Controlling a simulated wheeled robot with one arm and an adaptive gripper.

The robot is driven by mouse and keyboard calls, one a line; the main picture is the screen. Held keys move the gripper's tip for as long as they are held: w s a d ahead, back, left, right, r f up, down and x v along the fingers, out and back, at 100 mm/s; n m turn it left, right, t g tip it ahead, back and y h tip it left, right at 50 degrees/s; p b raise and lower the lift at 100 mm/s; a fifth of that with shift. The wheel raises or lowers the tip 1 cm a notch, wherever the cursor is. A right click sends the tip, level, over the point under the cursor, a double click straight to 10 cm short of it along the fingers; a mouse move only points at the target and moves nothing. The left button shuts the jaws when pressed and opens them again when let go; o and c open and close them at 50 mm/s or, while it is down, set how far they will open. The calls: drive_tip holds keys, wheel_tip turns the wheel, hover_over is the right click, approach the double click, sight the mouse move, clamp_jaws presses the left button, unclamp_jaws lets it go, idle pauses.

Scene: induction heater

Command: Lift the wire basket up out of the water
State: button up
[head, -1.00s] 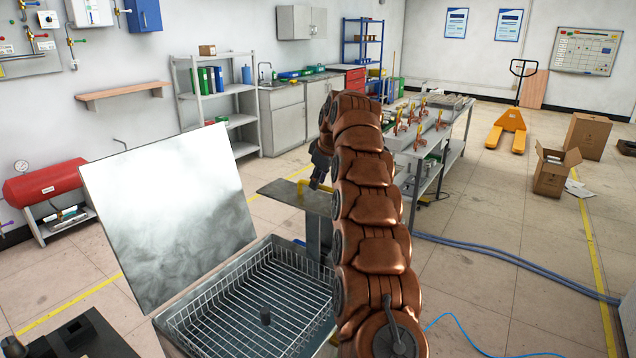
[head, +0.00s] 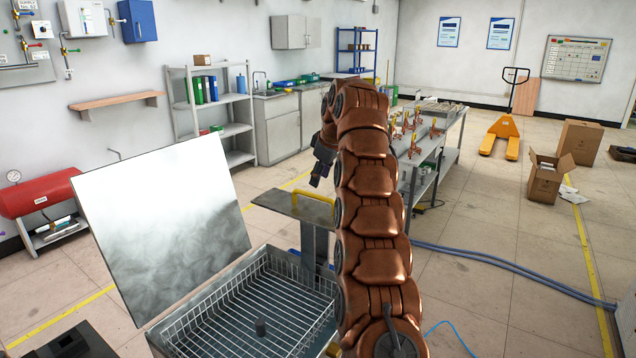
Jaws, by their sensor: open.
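The wire basket (head: 203,316) sits inside an open metal tank (head: 262,252) at the bottom of the head view, its rim near the tank's edge. No clear water surface shows. My gripper (head: 318,180) hangs from my copper-coloured arm, beyond the basket and above it in the picture, apart from it. It is small and dark in this view. It is open and empty. My arm covers the right end of the basket.
The tank's raised lid (head: 165,225) stands tilted at the left. A bench (head: 440,150) with orange clamps stands behind my arm.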

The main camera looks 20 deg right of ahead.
drive_tip(key=shift+s+r, duration=0.35)
drive_tip(key=shift+r, duration=0.3)
drive_tip(key=s+a+f+m+g+y, duration=0.1)
drive_tip(key=s+a+m+g, duration=0.1)
drive_tip(key=s+a, duration=0.65)
drive_tip(key=s+a+m+g, duration=0.1)
drive_tip(key=s+a, duration=0.5)
drive_tip(key=s, duration=0.5)
drive_tip(key=s+a+f+m+g, duration=0.1)
drive_tip(key=s+f, duration=0.4)
drive_tip(key=s, duration=0.6)
drive_tip(key=s+a+f+m+g+h, duration=0.1)
drive_tip(key=s+f, duration=0.4)
drive_tip(key=s, duration=0.7)
drive_tip(key=s+a+f+m+g, duration=0.1)
drive_tip(key=s+f, duration=0.4)
drive_tip(key=s, duration=0.7)
drive_tip(key=shift+s+a+f+m+g+h, duration=0.2)
drive_tip(key=shift+a+f+m+g+h, duration=0.1)
drive_tip(key=shift+a+f+m+g, duration=0.15)
